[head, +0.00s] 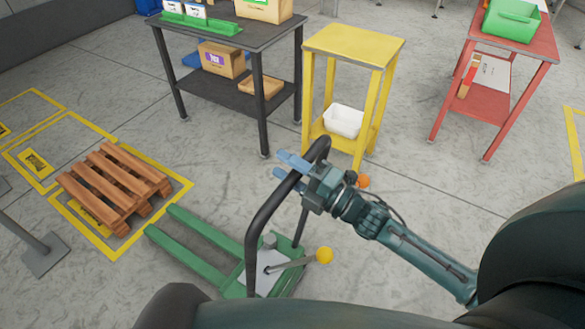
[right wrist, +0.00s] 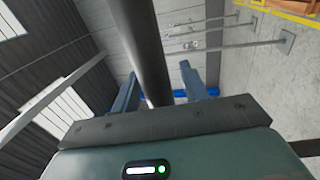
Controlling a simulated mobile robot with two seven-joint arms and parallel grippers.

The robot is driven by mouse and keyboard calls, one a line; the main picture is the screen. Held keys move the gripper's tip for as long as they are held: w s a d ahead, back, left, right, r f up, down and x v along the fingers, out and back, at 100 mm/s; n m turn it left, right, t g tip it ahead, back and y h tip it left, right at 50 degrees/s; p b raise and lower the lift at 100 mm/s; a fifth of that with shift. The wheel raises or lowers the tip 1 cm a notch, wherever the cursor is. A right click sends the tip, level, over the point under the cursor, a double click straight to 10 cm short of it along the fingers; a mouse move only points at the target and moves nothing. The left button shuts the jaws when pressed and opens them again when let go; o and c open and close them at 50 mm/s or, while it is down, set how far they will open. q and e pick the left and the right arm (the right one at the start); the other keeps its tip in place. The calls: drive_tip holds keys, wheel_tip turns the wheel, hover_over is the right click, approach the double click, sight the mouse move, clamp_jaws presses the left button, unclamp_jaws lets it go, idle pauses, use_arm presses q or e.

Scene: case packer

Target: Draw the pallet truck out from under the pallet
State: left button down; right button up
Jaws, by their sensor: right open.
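The green pallet truck (head: 205,232) stands at the lower centre of the head view, its forks pointing to the upper left. Its black loop handle (head: 262,222) rises toward me. The brown wooden pallet (head: 115,178) lies on a yellow-marked floor bay. The fork tips show on bare floor beside the pallet, with a small gap. My right gripper (head: 287,167) is at the upper part of the handle, with its blue fingers open. In the right wrist view, the dark handle bar (right wrist: 140,45) runs between the open fingers (right wrist: 160,95). My left gripper is not in view.
A yellow stand (head: 352,42) with a white bin (head: 343,121) is just beyond the handle. A dark table (head: 225,38) with boxes stands behind, a red table (head: 520,45) at the upper right. A post base (head: 45,255) is at the left. Floor right of the stand is clear.

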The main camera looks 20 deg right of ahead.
drive_tip(key=b+v, duration=0.2)
drive_tip(key=v, duration=1.1)
